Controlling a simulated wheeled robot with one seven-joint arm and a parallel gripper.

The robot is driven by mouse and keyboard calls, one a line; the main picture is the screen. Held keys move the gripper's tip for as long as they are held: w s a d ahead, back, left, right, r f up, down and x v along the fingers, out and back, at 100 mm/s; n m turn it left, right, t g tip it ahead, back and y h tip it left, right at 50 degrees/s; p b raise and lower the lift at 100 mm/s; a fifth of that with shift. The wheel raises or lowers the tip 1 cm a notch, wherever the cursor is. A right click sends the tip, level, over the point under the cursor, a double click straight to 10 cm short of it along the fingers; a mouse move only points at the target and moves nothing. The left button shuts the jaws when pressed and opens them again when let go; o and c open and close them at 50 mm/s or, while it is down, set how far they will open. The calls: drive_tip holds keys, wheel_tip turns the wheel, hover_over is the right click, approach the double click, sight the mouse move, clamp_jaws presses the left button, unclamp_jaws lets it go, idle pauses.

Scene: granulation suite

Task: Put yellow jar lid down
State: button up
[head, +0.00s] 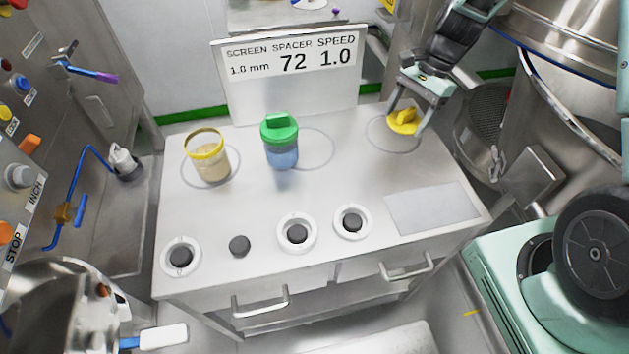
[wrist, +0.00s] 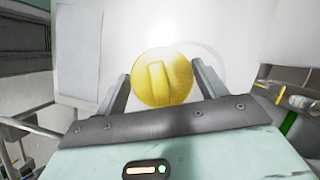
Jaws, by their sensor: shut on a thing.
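The yellow jar lid (head: 404,121) is at the far right of the steel table, at a ring outline marked on the top. My gripper (head: 415,112) is above the table with its fingers on either side of the lid, shut on it. In the wrist view the lid (wrist: 162,77) shows as a round disc with a raised grip bar, between the two fingers (wrist: 160,88). I cannot tell if the lid touches the table. An open jar with a yellow rim (head: 207,155) and tan contents stands in the left ring.
A jar with a green lid (head: 280,141) and blue contents stands at the middle ring's left edge. A sign (head: 290,75) stands behind. Several dark knobs, some in white rings (head: 297,233), line the front. A grey pad (head: 432,207) lies at front right.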

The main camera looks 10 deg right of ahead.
sight(394, 138)
drive_tip(key=m+t, duration=0.1)
drive_tip(key=m, duration=0.1)
drive_tip(key=w+d+r+m+t+b, duration=0.1)
drive_tip(key=m, duration=0.2)
drive_tip(key=w+r+m+t+b, duration=0.1)
drive_tip(key=m, duration=0.1)
drive_tip(key=shift+d+r+m, duration=0.15)
drive_tip(key=shift+d+m, duration=0.05)
drive_tip(key=shift+m, duration=0.1)
drive_tip(key=shift+w+d+r+m+t, duration=0.2)
drive_tip(key=shift+r+m+t, duration=0.15)
drive_tip(key=shift+m, duration=0.45)
wheel_tip(394, 138, down, 10)
drive_tip(key=shift+r, duration=0.1)
drive_tip(key=shift+b, duration=0.3)
drive_tip(key=o, duration=1)
drive_tip(key=shift+c, duration=0.2)
